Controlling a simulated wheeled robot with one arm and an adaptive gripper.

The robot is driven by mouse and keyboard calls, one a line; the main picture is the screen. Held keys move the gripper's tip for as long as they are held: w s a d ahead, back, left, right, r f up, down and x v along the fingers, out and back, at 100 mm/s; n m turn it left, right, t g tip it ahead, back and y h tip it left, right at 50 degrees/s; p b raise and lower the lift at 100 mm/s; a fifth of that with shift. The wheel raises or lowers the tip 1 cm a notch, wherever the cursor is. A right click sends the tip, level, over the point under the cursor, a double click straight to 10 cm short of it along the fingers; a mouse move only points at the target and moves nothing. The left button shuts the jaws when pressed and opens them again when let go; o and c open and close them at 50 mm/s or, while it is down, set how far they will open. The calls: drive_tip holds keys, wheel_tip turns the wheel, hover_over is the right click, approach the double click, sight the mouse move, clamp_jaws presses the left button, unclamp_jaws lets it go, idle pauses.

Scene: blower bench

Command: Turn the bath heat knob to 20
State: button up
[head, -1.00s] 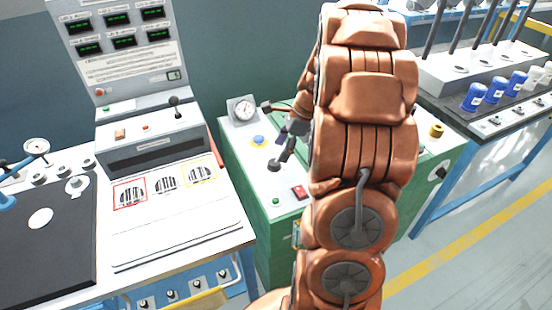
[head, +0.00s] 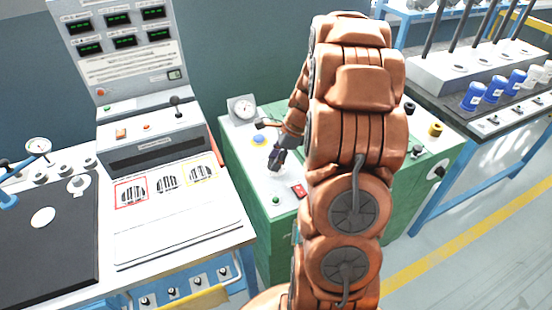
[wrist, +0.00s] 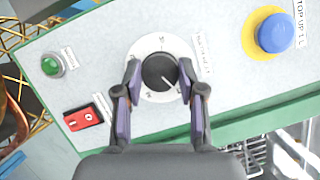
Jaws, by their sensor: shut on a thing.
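The bath heat knob (wrist: 158,74) is a round black knob on a white dial plate (wrist: 150,41), on the light panel of the green cabinet. Its white pointer line points to the lower right in the wrist view; the dial's small figures are too small to read. My gripper (wrist: 159,80) is shut on the knob, one purple-padded finger on each side. In the head view my gripper (head: 277,160) is down at the cabinet top and hides the knob.
A red rocker switch (wrist: 84,117) and a green button (wrist: 52,65) lie left of the knob in the wrist view. A blue button on a yellow ring (wrist: 276,33) is at the right. A pressure gauge (head: 242,109) stands behind.

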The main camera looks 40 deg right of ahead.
drive_tip(key=c, duration=0.5)
